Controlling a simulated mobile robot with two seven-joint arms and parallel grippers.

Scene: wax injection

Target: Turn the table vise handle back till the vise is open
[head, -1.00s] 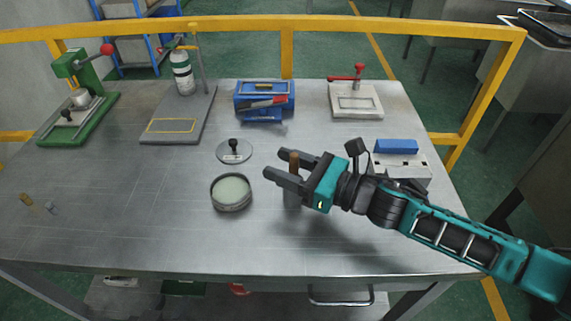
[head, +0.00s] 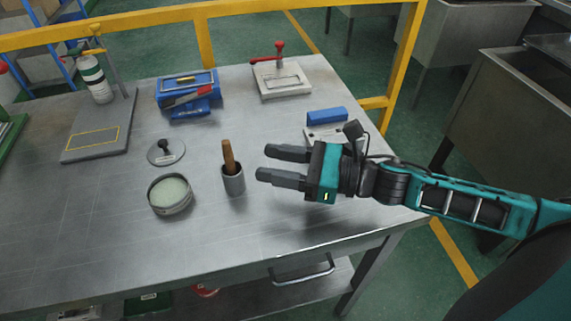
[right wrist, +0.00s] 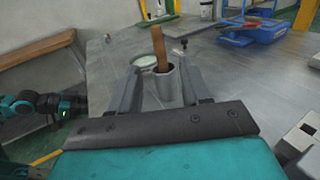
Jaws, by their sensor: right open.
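A pale block with a red handle (head: 280,75) stands at the table's far edge in the head view. It seems to be the table vise, but I cannot tell how far its jaws are open. My right gripper (head: 264,163) is open and empty, pointing left over the front right of the table. It is well short of the red-handled block and nearer to me. In the right wrist view its fingers frame a grey cup (right wrist: 165,84) holding a brown stick (right wrist: 159,48). In the head view the cup (head: 233,181) stands just left of the fingertips, apart from them.
A round tin (head: 170,196) and a round plate with a black knob (head: 166,153) lie left of the cup. A blue stand (head: 188,95) is behind. A blue block (head: 327,116) sits near the gripper. A yellow rail (head: 235,8) runs behind the table.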

